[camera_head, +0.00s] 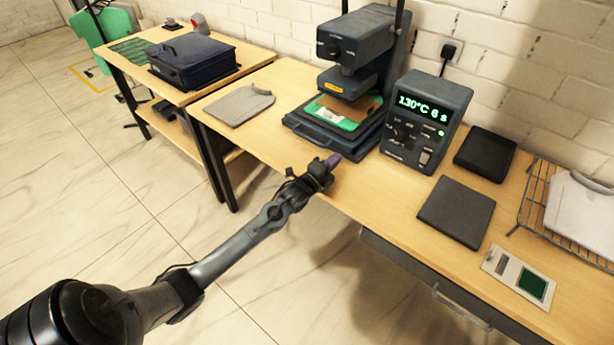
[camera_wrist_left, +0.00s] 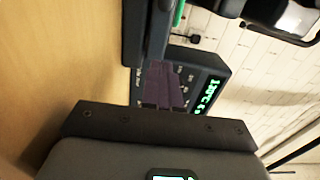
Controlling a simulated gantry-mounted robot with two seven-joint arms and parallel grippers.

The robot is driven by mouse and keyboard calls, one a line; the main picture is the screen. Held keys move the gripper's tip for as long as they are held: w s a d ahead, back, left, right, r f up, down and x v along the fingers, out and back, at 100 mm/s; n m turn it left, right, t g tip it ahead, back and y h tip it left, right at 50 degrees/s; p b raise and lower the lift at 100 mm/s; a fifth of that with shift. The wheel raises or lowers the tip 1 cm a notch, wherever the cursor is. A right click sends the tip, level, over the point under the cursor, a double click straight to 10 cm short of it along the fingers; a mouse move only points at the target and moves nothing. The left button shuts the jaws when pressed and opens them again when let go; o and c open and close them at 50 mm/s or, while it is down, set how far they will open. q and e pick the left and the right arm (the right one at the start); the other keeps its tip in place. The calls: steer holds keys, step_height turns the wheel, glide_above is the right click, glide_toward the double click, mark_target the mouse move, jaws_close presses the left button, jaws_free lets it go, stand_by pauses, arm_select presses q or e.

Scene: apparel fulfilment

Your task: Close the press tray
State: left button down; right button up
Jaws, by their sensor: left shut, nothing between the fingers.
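The dark press (camera_head: 358,45) stands at the back of the table against the wall. Its press tray (camera_head: 313,135) sticks out toward the front, carrying a green piece with a tan patch (camera_head: 343,112). My left gripper (camera_head: 333,160) is at the table's front edge, just in front of the tray. Its purple fingers are shut and empty, and I cannot tell whether they touch the tray. In the left wrist view the shut fingers (camera_wrist_left: 164,85) are beside a dark part that looks like the tray's edge (camera_wrist_left: 146,40). My right gripper is out of view.
A control box (camera_head: 428,118) reading 130°C stands right of the press. A grey folded garment (camera_head: 239,105) lies to the left. Dark pads (camera_head: 456,212), a wire rack (camera_head: 537,195) and a small card device (camera_head: 518,277) are on the right.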

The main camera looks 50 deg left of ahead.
arm_select(q)
steer(key=s+d+f+p, duration=0.2)
steer(key=s+d, duration=0.1)
steer(key=s, duration=0.3)
steer(key=s+d+f+p, duration=0.1)
steer(key=s+d+f, duration=0.1)
steer(key=s, duration=0.5)
steer(key=s+d+f+n+g+h+p, duration=0.1)
steer(key=s+d+n+g+h, duration=0.15)
steer(key=s+d, duration=0.35)
steer(key=s+d+f+n+g+h+p, duration=0.1)
steer(key=s+d+n+g, duration=0.2)
steer(key=d, duration=0.6)
steer(key=s+d+r+n+g, duration=0.1)
steer(key=s+d+n+g, duration=0.25)
steer(key=s, duration=0.35)
steer(key=s+d+r+n+g, duration=0.1)
steer(key=s+d+n+g, duration=0.1)
steer(key=s+n+g, duration=0.4)
step_height(320, 180, up, 38)
steer(key=s+m+t+p, duration=0.1)
steer(key=p, duration=3.7)
steer(key=shift+s, duration=0.4)
